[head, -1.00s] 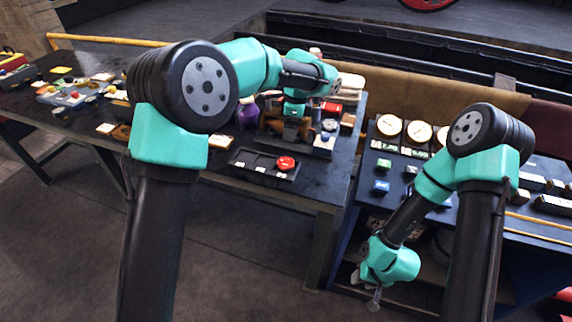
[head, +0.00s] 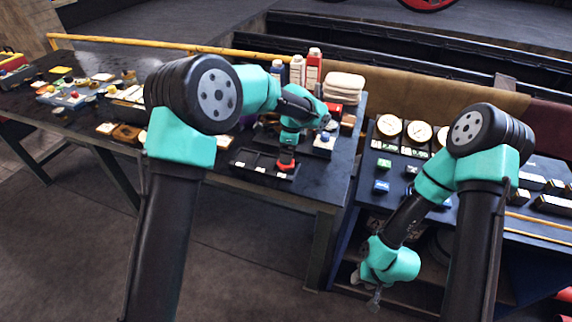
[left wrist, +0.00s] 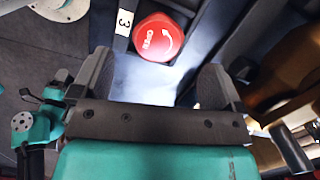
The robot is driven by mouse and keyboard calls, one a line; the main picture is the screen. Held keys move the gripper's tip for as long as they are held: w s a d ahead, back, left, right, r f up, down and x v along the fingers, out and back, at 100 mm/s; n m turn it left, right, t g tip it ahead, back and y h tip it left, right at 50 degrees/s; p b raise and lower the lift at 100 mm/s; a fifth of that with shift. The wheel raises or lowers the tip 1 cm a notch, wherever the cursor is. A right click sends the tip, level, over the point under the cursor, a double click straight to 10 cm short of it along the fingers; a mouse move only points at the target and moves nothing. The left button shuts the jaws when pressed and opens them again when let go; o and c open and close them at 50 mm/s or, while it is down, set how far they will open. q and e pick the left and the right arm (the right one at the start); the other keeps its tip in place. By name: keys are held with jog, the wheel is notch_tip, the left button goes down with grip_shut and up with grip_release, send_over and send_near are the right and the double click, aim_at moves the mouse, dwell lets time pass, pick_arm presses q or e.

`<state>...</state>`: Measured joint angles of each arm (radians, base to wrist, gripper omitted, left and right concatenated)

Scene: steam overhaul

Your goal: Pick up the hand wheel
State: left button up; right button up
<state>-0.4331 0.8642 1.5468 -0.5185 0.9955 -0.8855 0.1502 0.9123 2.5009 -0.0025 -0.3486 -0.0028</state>
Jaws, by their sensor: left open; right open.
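The red hand wheel (head: 285,166), marked OPEN with a curved white arrow, sits at the right slot of a dark tray (head: 246,165) near the front edge of the left bench. In the left wrist view the hand wheel (left wrist: 158,38) lies just beyond the fingertips and between their lines, beside a white label 3 (left wrist: 123,22). My right gripper (head: 374,298) is open and low, in front of the right bench.
Bottles (head: 314,68) and folded white cloths (head: 345,88) stand behind my left arm. Dial gauges (head: 390,126) and small blocks (head: 381,187) stand on the right bench. A gap separates the two benches. The floor in front is clear.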

pick_arm(q)
jog(key=shift+a+f, duration=0.2)
jog(key=shift+f, duration=2.4)
jog(key=c, duration=1.2)
jog(key=shift+r, duration=0.1)
jog(key=shift+r, duration=0.4)
notch_tip(320, 180, up, 3)
jog(key=shift+f, duration=0.2)
jog(key=s, duration=0.5)
jog(key=s+r, duration=0.1)
jog(key=s, duration=1)
jog(key=shift+d+r, duration=0.25)
jog(key=shift+d, duration=0.15)
